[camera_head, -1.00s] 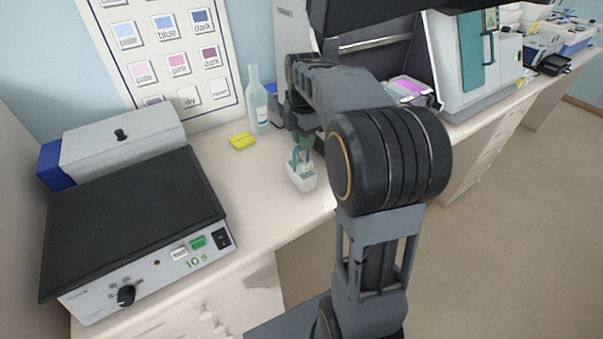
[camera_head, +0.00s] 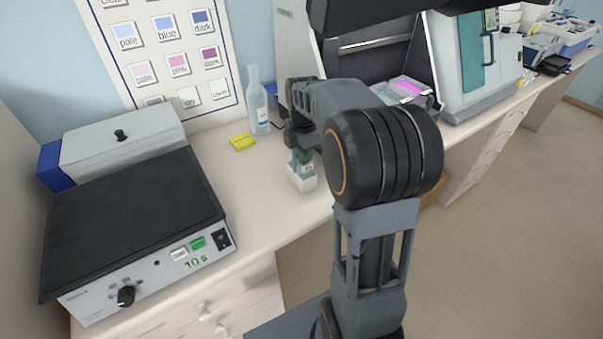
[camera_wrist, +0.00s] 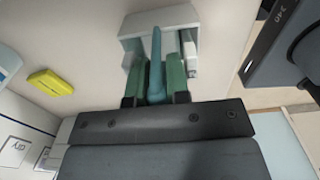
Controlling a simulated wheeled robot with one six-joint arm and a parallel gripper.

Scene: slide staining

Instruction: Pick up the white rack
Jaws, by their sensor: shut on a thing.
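The white rack (camera_head: 303,183) stands on the bench near its front edge, a small white box with a teal upright handle (camera_wrist: 156,50). It also shows in the wrist view (camera_wrist: 130,50), at the top centre. My gripper (camera_wrist: 157,88) has its green fingers on either side of the teal handle, shut on it. In the head view my gripper (camera_head: 301,157) is above the rack and hides part of it. The rack appears to rest on the bench; I cannot see a gap beneath it.
A yellow block (camera_head: 242,141) and a clear bottle (camera_head: 258,100) stand behind the rack. A black-topped hotplate (camera_head: 135,220) is at the left. A staining chart (camera_head: 165,50) is on the wall. The bench between hotplate and rack is clear.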

